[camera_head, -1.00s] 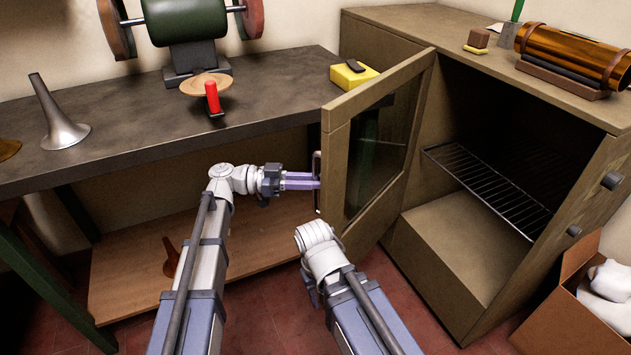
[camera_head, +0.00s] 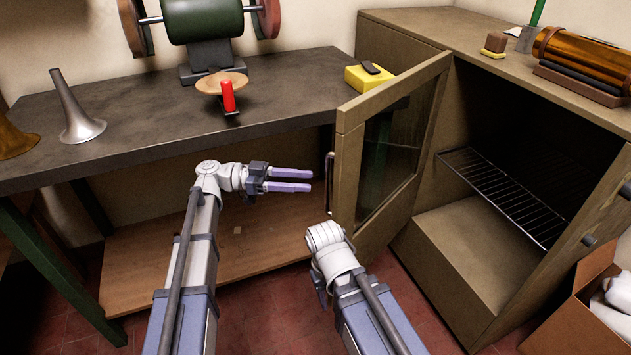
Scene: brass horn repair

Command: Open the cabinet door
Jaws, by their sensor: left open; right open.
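The wooden cabinet (camera_head: 390,32) stands at the right. Its glass-panelled door (camera_head: 351,110) is swung wide open toward the left, showing the dark inside with a wire rack (camera_head: 505,190). The door's metal handle (camera_head: 328,180) is on the door's free edge. My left gripper (camera_head: 311,181) is open and empty, its two purple fingers pointing right, a short way left of the handle and apart from it. My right arm's wrist (camera_head: 325,240) shows below the door; the fingers of my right gripper are hidden.
A dark workbench (camera_head: 130,140) with a lower wooden shelf (camera_head: 200,265) spans the left. A bench grinder (camera_head: 203,22), a red-handled tool (camera_head: 228,96), a yellow box (camera_head: 362,79) and a grey horn bell (camera_head: 75,115) stand on it. A cardboard box (camera_head: 570,320) sits at lower right.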

